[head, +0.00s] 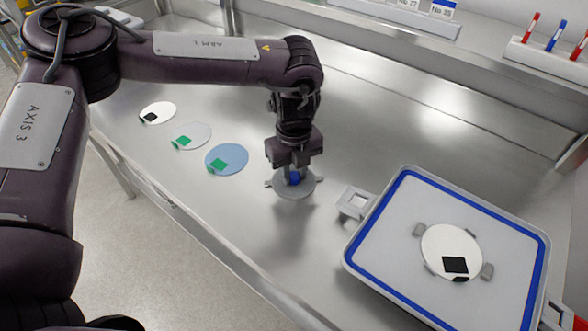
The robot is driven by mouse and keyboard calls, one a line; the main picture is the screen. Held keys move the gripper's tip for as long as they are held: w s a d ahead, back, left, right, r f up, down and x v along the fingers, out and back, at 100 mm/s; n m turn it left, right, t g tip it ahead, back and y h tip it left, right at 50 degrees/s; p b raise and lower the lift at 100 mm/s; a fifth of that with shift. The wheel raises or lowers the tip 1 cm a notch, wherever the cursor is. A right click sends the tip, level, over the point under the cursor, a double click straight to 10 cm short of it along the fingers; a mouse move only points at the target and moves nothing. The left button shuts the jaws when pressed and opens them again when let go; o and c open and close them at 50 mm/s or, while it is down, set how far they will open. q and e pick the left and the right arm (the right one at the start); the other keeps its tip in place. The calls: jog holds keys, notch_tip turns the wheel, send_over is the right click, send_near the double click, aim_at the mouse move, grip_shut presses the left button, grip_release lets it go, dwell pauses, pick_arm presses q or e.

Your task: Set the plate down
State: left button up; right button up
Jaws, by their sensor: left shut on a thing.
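My left gripper (293,171) points straight down over the middle of the steel bench. It is shut on the blue knob of a small round grey plate (305,188), which has small tabs at its edge. The gripper hides part of the plate's top and knob. A dark reflection shows on the bench just below the plate. I cannot tell whether the plate touches the bench or hangs slightly above it. My right gripper is not in view.
Three discs lie left: white with black tab (160,107), pale with green tab (195,132), blue with green tab (232,155). A blue-rimmed tray (400,187) at right holds a white disc (447,243) with black square among grey blocks. Pens (555,37) stand back right. Bench around the plate is clear.

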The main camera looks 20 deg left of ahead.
aim_at(294, 175)
pick_arm(q)
jog(key=shift+f, duration=0.15)
jog(key=o, duration=1)
notch_tip(294, 175, up, 12)
dwell(0.4)
